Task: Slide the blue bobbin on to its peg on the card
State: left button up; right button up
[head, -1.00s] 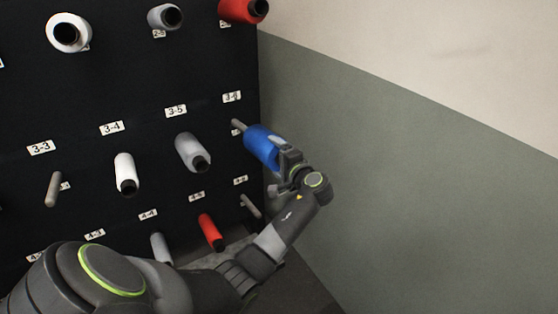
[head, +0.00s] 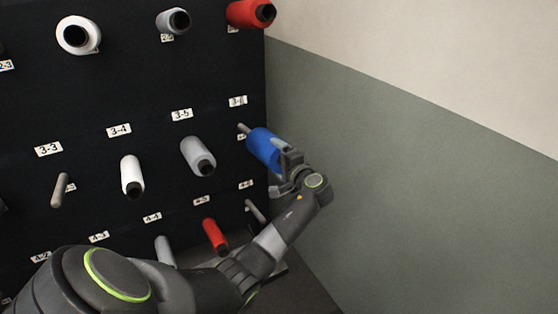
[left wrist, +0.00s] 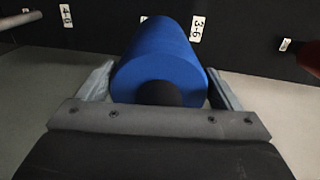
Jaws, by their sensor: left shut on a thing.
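The blue bobbin (head: 264,148) is held out in front of the dark board (head: 90,110), at its right edge. My left gripper (head: 288,166) is shut on its near end; in the left wrist view the fingers (left wrist: 160,95) flank the blue bobbin (left wrist: 162,58). The peg under the 3-6 label (head: 238,101) is a grey rod (head: 243,128). Its visible part ends at the bobbin's far end, roughly in line with it; I cannot tell whether the bobbin is around the peg tip. The right gripper is not in view.
A grey bobbin (head: 198,156) and a white bobbin (head: 132,176) sit to the left on the same row. Below are a red bobbin (head: 214,236) and a bare peg (head: 255,211). A grey-green wall (head: 420,190) stands close on the right.

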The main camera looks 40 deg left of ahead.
aim_at(258, 142)
pick_arm(q)
jog(key=shift+b+x, duration=0.8)
jog(key=shift+x, duration=1.65)
jog(key=shift+r, duration=0.2)
jog(key=shift+w, duration=0.1)
